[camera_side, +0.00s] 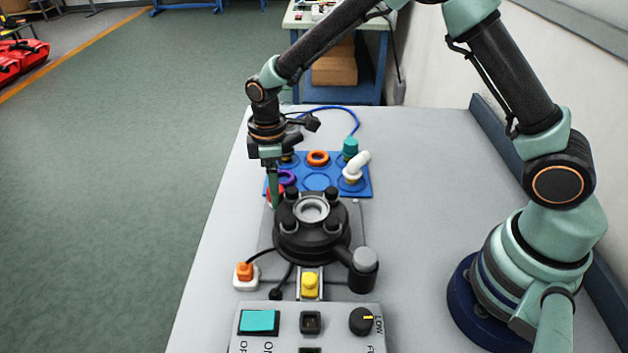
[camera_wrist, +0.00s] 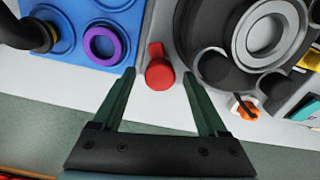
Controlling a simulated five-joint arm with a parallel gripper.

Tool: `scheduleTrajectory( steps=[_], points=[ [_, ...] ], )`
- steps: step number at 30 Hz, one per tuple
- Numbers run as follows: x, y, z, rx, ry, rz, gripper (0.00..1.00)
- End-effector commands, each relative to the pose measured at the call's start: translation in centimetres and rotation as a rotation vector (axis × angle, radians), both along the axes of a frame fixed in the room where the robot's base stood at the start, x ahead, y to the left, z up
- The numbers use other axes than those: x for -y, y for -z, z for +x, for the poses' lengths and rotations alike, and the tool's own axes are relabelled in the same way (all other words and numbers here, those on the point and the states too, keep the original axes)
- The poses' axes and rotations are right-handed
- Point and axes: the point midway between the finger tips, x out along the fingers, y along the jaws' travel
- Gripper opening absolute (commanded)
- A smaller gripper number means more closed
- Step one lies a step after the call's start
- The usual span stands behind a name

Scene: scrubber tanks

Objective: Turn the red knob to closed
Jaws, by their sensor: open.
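The red knob (camera_wrist: 159,70) shows in the wrist view on the pale table, between the blue board and the black round fixture. It has a round body with a narrower bar pointing up in that picture. My gripper (camera_wrist: 160,74) is open, with one green finger on each side of the knob; I cannot tell whether either touches it. In the side view my gripper (camera_side: 274,199) points down at the left of the fixture, and only a sliver of the red knob (camera_side: 269,194) shows behind the finger.
The black fixture (camera_side: 312,240) stands close beside the gripper. A blue board (camera_side: 318,180) with rings and fittings lies behind it. A control panel (camera_side: 285,335) with a teal switch is in front.

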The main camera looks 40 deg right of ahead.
Motion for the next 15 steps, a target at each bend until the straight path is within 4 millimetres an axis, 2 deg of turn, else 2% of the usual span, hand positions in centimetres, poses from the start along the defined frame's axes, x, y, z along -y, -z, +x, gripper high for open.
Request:
scheduleTrajectory(
  steps=[3,5,6,8,9,15],
  points=[
    [0.0,-0.01,0.0,0.0,0.0,0.0,0.76],
    [0.0,-0.02,0.0,0.0,0.0,0.0,0.53],
    [0.0,-0.02,0.0,0.0,0.0,0.0,0.38],
    [-0.01,-0.03,-0.01,0.0,0.0,0.0,0.15],
    [-0.01,-0.03,-0.01,0.0,0.0,0.0,0.0],
    [-0.02,-0.05,-0.01,-0.001,0.007,-0.001,0.0]
  ],
)
